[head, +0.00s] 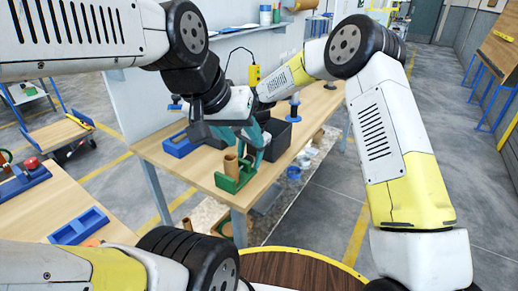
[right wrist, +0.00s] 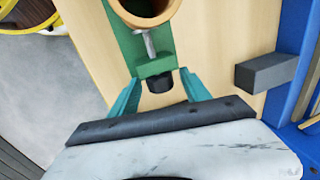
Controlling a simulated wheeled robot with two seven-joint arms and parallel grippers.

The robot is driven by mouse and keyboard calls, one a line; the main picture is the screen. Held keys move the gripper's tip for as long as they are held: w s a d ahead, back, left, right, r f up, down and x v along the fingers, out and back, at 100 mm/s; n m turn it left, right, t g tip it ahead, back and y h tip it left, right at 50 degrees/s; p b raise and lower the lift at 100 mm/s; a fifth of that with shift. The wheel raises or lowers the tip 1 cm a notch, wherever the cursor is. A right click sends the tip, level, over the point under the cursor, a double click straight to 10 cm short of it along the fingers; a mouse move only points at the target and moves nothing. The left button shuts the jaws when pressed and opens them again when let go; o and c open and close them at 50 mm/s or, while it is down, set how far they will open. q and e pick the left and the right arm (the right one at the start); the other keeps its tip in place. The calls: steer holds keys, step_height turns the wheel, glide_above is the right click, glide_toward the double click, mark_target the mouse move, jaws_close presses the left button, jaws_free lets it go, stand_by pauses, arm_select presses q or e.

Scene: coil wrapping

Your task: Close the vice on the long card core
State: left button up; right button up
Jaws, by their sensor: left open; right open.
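The brown card core (head: 230,163) stands upright at the green vice (head: 236,183) on the bench's near edge. In the right wrist view, the core's round rim (right wrist: 147,8) is at the top, and a metal screw runs from beside it to the vice's green end block (right wrist: 155,66). A dark knob (right wrist: 162,83) lies below that block. My right gripper (head: 255,146) is open, with its teal fingers on either side of the knob; contact is unclear. My left gripper (head: 192,120) is open and higher, above the bench, partly hidden by its wrist.
A blue fixture (head: 181,146) lies on the bench left of the vice. A dark bin (head: 280,138) stands behind my right gripper. A second table (head: 85,200) with blue trays is at left. A round dark table (head: 300,272) is in front. Bare bench top lies left of the vice.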

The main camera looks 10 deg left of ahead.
jaws_close()
steer(key=shift+w+a+g+h, duration=0.1)
steer(key=shift+a+g+h, duration=0.2)
steer(key=shift+h, duration=0.5)
steer(key=shift+g+h, duration=0.4)
steer(key=shift+h, duration=0.8)
jaws_free()
steer(key=shift+r, duration=0.1)
